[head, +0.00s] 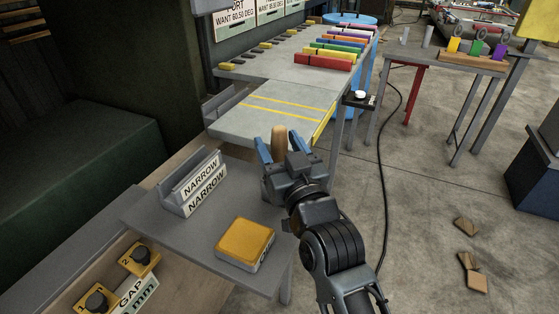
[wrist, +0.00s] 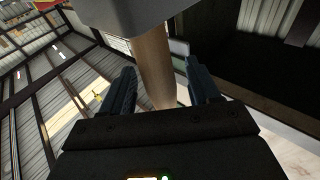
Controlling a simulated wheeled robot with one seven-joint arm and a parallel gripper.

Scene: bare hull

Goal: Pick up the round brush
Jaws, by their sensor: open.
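A tan wooden rounded piece (head: 279,138), which looks like the handle of the round brush, stands between the fingers of my gripper (head: 283,143) in the head view. In the wrist view the same wooden handle (wrist: 155,65) runs between the two blue fingers of my gripper (wrist: 160,80), with gaps on both sides. My gripper is open. A grey block (wrist: 130,14) covers the far end of the handle at the top of the wrist view. I see no bristles, so the brush's head cannot be made out.
A grey bench (head: 238,124) with yellow stripes lies just beyond my gripper. A "NARROW" holder (head: 190,187) and a yellow-topped block (head: 245,241) stand on the near shelf. Coloured bars (head: 323,62) lie farther back. Open floor (head: 430,205) with a black cable is on the right.

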